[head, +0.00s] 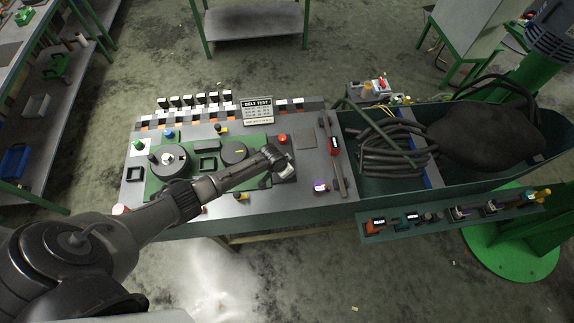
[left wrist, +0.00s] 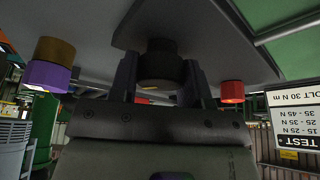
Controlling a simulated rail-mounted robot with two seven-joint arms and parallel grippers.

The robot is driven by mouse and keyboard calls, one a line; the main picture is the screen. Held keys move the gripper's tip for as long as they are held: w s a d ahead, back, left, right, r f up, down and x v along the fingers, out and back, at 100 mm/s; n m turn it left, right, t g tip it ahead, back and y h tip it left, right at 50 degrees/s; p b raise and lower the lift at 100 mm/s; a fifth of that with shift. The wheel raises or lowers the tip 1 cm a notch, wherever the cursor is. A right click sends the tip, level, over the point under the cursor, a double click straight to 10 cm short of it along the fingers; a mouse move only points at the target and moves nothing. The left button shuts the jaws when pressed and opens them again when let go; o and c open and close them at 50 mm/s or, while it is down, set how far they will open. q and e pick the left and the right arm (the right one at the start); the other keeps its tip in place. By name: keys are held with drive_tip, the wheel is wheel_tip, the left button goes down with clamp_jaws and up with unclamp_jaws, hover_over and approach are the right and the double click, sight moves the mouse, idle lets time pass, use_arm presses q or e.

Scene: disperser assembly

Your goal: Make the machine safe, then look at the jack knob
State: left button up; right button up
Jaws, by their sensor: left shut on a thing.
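My left arm reaches from the lower left across the bench panel (head: 250,205) in the head view. Its gripper (head: 284,168) is over the panel's right part, below a red button (head: 282,139). In the left wrist view my left gripper (left wrist: 160,92) is shut on a dark round knob (left wrist: 161,60) on a grey plate. The red button (left wrist: 232,91) is right of the jaws there. A purple knob with a brown base (left wrist: 48,72) is at the left; it also shows in the head view (head: 320,186). I cannot tell which knob is the jack knob. My right gripper is not in view.
A belt test sign (head: 257,111) stands at the panel's back edge beside a row of black-and-white blocks (head: 195,100). A green trough (head: 400,187) with dark hoses is at the right. A tool rail (head: 450,217) runs along its front. Shelving stands at the far left.

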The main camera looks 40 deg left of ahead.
use_arm(q)
drive_tip(key=shift+w+d+r+n+y+p, duration=0.1)
drive_tip(key=shift+r+n+y+p, duration=0.15)
drive_tip(key=shift+n+p, duration=0.45)
drive_tip(key=shift+f+n, duration=0.1)
drive_tip(key=shift+n, duration=0.2)
drive_tip(key=o, duration=0.9)
drive_tip(key=shift+f, duration=0.1)
drive_tip(key=shift+o, duration=0.2)
drive_tip(key=shift+s+r, duration=0.2)
drive_tip(key=shift+r, duration=0.1)
drive_tip(key=v, duration=1.3)
drive_tip(key=shift+s+p, duration=0.2)
drive_tip(key=shift+p, duration=0.1)
